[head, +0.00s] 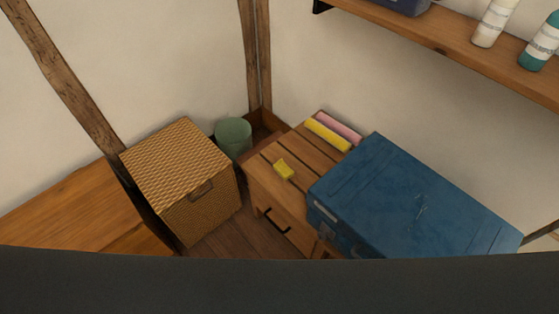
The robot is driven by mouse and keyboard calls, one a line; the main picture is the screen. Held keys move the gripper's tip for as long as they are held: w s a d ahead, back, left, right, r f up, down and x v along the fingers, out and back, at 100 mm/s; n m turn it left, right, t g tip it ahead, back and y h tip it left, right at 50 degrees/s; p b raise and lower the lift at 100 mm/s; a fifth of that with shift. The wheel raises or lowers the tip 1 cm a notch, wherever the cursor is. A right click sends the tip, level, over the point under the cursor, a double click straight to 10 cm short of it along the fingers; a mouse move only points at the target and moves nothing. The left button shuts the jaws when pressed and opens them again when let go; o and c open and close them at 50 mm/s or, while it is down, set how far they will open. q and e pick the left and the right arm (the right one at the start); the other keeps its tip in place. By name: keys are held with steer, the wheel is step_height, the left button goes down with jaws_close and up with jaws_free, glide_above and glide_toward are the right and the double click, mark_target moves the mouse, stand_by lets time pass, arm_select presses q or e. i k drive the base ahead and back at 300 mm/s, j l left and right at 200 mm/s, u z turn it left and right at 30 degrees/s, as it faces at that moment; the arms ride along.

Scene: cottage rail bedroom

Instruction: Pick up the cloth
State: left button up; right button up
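Two rolled or folded strips, one yellow (327,134) and one pink (340,127), lie side by side at the back of a slatted wooden cabinet top (268,156). I cannot tell for sure which of these is the cloth. Neither of my grippers is in view.
A blue case (410,195) covers the cabinet's right side, right beside the strips. A woven basket box (180,170) and a green bin (233,137) stand left. A wall shelf (450,45) with bottles (492,22) overhangs at upper right. A dark band hides the bottom.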

mark_target(281, 169)
steer(key=i+j+z, duration=0.1)
steer(key=j, duration=0.25)
steer(key=i+j+z, duration=0.1)
steer(key=i+j, duration=0.15)
steer(key=i+j+z, duration=0.1)
steer(key=j, duration=0.35)
steer(key=i+j+z, duration=0.1)
steer(key=j, duration=0.3)
steer(key=i, duration=0.1)
